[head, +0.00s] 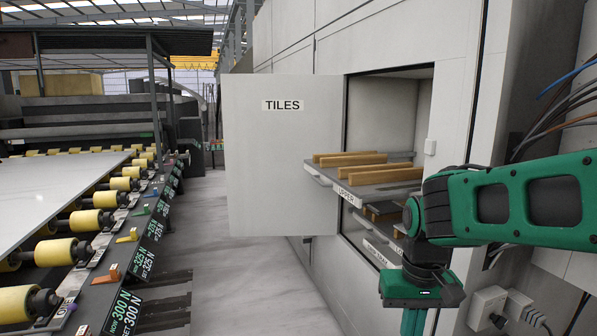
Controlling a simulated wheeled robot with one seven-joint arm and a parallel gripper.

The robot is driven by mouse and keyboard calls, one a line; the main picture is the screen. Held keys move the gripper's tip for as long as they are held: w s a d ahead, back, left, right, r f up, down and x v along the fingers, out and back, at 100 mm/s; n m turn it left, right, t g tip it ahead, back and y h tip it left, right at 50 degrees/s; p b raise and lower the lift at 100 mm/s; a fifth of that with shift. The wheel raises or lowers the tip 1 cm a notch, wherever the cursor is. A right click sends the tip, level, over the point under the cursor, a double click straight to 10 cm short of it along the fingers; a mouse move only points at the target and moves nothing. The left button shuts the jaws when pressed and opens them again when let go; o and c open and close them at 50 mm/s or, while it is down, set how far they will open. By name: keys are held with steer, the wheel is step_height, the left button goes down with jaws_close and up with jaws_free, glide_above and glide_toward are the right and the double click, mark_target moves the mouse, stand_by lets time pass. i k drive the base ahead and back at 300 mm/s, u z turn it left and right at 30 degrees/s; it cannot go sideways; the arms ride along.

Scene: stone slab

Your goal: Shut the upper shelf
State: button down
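The upper shelf (380,178) is a grey pull-out tray with a front labelled UPPER, sticking out of the cabinet opening at the right. It carries wooden bars (352,161) and has a handle (317,176) at its left front. My gripper (414,322) is at the bottom right, pointing down, in front of and below the upper shelf and apart from it. Its fingers are cut off by the lower frame edge, so their opening does not show. The cabinet door (282,160), labelled TILES, stands open to the left of the shelf.
A lower shelf (378,247) shows beneath the upper one, partly hidden by my arm. A roller conveyor (85,222) with a white slab (50,195) runs along the left. The floor (240,270) between is clear. Cables and a wall socket (488,308) are at right.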

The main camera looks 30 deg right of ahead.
mark_target(356, 177)
steer(key=z, duration=0.15)
steer(key=i, duration=1.4)
steer(key=z, duration=0.25)
